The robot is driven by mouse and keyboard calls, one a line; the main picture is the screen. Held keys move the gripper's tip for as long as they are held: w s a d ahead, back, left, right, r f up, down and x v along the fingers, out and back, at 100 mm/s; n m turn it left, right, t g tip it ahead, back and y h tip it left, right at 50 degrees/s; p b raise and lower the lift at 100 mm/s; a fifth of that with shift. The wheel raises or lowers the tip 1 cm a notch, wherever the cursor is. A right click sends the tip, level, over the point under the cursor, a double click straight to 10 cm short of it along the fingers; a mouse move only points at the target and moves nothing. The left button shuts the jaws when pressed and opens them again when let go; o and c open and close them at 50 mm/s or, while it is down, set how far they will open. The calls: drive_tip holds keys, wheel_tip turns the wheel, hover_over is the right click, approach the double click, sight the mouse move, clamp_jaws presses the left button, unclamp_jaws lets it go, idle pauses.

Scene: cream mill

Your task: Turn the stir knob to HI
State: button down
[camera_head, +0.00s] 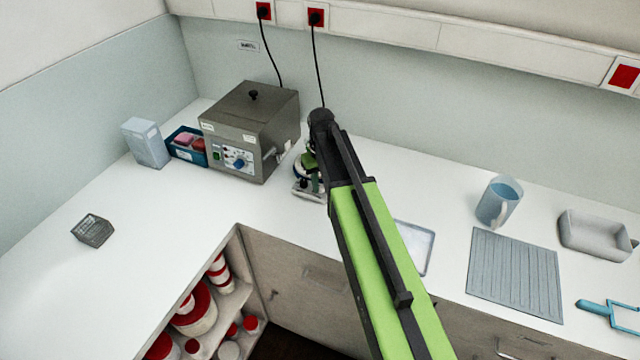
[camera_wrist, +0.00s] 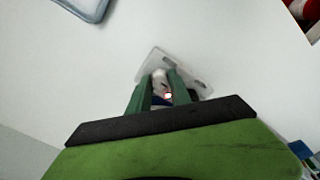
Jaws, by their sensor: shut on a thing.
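A small stirrer (camera_head: 309,194) with a pale base and dark knobs on its front stands at the middle of the bench, partly hidden behind my arm. My gripper (camera_head: 311,162) is over it, with green fingers pointing down. In the wrist view my gripper (camera_wrist: 162,78) is shut on a small pale thing (camera_wrist: 159,75), in front of the stirrer's light panel (camera_wrist: 188,73). A bright spot and something dark blue show between the fingers. I cannot tell whether the pale thing is the stir knob, and its setting is not readable.
A grey water bath (camera_head: 255,120) with a blue dial stands left of the stirrer. Beside it are a blue box (camera_head: 186,152) and a pale carton (camera_head: 146,143).

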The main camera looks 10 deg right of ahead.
drive_tip(key=m, duration=0.4)
drive_tip(key=shift+m, duration=0.3)
drive_tip(key=m, duration=0.4)
drive_tip(key=shift+m, duration=0.3)
drive_tip(key=m, duration=0.4)
drive_tip(key=shift+a+m, duration=0.1)
drive_tip(key=shift+m, duration=0.2)
drive_tip(key=shift+w+m, duration=0.1)
drive_tip(key=shift+m, duration=2.1)
drive_tip(key=c, duration=1.2)
unclamp_jaws()
drive_tip(key=shift+a, duration=0.1)
